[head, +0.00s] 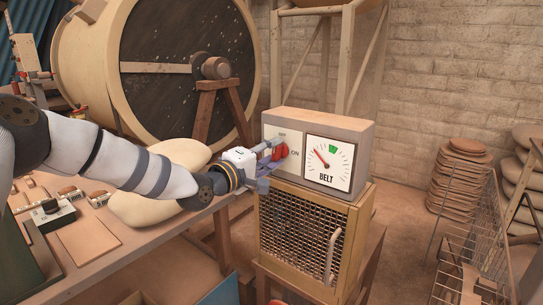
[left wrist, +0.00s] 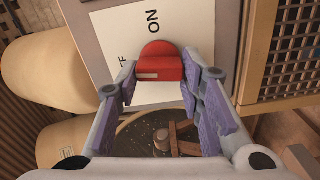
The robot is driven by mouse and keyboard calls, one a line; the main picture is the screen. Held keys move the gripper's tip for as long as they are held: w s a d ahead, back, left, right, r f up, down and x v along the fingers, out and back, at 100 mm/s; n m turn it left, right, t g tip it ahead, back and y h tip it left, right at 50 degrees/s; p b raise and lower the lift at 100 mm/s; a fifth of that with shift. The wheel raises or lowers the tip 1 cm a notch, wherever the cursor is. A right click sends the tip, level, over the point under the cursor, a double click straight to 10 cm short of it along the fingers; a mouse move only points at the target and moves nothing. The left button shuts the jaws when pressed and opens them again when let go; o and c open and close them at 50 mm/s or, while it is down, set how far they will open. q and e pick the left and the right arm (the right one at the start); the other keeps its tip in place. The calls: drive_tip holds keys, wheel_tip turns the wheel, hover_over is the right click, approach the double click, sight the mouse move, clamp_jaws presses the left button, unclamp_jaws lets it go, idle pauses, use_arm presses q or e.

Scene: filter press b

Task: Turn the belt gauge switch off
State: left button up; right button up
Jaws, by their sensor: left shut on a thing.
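The belt gauge box (head: 357,129) has a white dial marked BELT (head: 328,165). Its needle points to the upper left, away from the green patch. Left of the dial is a switch plate marked OFF at the top and ON at the right, with a red knob (head: 281,151). My left gripper (head: 268,153) is at this knob, its fingers on either side of it. In the left wrist view the red knob (left wrist: 160,66) sits between the purple finger pads, and its white mark lies on the side of the partly hidden OFF letters. My right gripper is out of view.
The gauge box stands on a mesh-fronted cabinet (head: 305,233) with a handle. A table with pale sacks (head: 145,207) is at the left, below my arm. A large drum (head: 155,65) is behind. A wire rack (head: 470,250) and stacked discs (head: 459,178) are at the right.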

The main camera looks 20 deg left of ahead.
use_arm(q)
drive_tip(key=shift+f+n, duration=0.2)
drive_tip(key=shift+n, duration=0.6)
drive_tip(key=shift+d, duration=0.1)
drive_tip(key=o, duration=1.2)
drive_tip(key=shift+r, duration=0.1)
drive_tip(key=shift+c, duration=0.2)
drive_tip(key=v, duration=1.2)
